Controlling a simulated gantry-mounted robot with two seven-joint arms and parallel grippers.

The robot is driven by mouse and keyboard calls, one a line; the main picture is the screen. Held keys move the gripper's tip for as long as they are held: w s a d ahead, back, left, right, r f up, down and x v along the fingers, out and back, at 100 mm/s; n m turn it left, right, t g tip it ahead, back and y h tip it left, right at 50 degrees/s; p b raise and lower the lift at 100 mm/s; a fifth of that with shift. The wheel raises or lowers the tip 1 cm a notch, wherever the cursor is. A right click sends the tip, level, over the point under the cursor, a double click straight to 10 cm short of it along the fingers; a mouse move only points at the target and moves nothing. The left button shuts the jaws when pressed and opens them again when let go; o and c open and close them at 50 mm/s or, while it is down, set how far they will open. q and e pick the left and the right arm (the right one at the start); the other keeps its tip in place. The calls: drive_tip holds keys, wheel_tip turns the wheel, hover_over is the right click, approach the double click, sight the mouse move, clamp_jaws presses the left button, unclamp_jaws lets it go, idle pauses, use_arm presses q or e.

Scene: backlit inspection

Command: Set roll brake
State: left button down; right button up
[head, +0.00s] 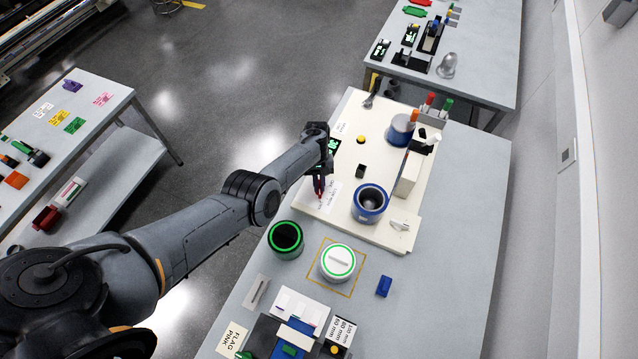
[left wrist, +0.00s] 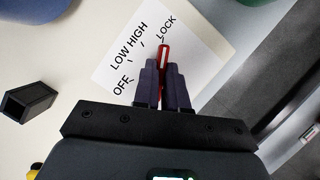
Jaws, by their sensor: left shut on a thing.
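The brake lever (left wrist: 165,58) is red with a pale stripe. It stands over a white label card (left wrist: 125,72) marked OFF, LOW, HIGH and LOCK, and its tip is beside the LOCK word. My left gripper (left wrist: 163,80) is shut on the lever, with the dark fingers on either side of it. In the head view my left gripper (head: 319,186) is at the left edge of the cream board (head: 385,160), with red showing at its fingertips. The lever's base is hidden by the fingers. My right gripper is not in view.
A blue ring-shaped roll (head: 370,203) stands right of the gripper, and a second blue roll (head: 402,128) is farther back. A small black block (head: 361,171) is on the board. A green-rimmed black cup (head: 285,238) and a white round lid (head: 338,262) are in front.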

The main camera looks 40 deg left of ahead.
use_arm(q)
drive_tip(key=c, duration=1.2)
unclamp_jaws()
drive_tip(key=shift+r, duration=0.1)
drive_tip(key=p+v, duration=0.2)
drive_tip(key=v, duration=0.8)
drive_tip(key=shift+w+r, duration=0.1)
drive_tip(key=shift+r, duration=0.2)
drive_tip(key=shift+a, duration=0.15)
